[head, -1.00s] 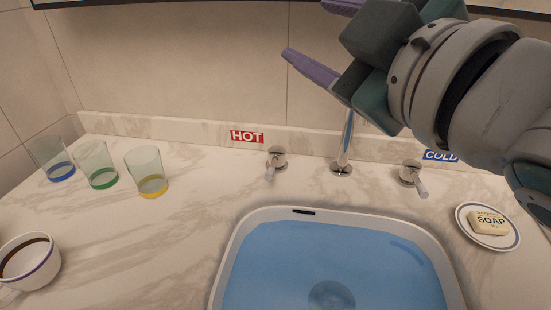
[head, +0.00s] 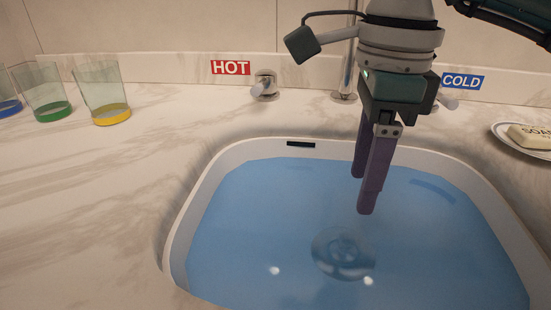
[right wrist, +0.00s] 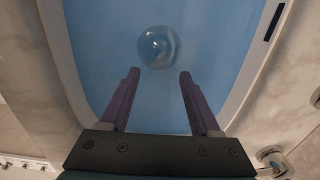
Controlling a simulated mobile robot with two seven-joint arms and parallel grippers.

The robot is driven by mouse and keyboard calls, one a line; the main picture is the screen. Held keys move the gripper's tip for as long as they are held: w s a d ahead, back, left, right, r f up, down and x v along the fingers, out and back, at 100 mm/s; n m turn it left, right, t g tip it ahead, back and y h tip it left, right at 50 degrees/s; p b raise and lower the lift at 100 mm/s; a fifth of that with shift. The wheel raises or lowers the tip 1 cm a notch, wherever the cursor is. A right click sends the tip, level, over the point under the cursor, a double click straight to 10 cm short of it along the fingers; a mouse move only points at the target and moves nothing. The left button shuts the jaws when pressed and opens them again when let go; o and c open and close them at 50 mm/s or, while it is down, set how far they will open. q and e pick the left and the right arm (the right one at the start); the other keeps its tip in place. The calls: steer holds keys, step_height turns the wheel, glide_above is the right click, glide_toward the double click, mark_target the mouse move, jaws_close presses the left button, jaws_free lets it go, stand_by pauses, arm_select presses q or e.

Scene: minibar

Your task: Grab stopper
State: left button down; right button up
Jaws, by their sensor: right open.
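The stopper (head: 343,253) is a round, clear-looking disc at the bottom of the water-filled sink (head: 200,208). It also shows in the right wrist view (right wrist: 158,46), just beyond the fingertips and about midway between them. My right gripper (head: 366,195) points down over the sink with its purple fingers apart and nothing between them. In the head view its fingertips are above and slightly right of the stopper. In the right wrist view the open fingers (right wrist: 158,72) show clearly. I cannot tell whether the tips touch the water. My left gripper is not in view.
The faucet (head: 345,95) stands behind the sink, partly hidden by my right arm. The hot handle (head: 265,88) and cold handle (head: 447,100) flank it. Several coloured-bottom glasses (head: 103,95) stand at the left. A soap dish (head: 510,138) is at the right.

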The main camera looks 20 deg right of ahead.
mark_target(347, 238)
step_height(347, 238, down, 10)
steer(key=shift+a+r+b, duration=0.1)
steer(key=shift+a+b, duration=0.05)
steer(key=shift+b, duration=0.8)
steer(key=shift+c, duration=0.2)
steer(key=c, duration=0.9)
jaws_close()
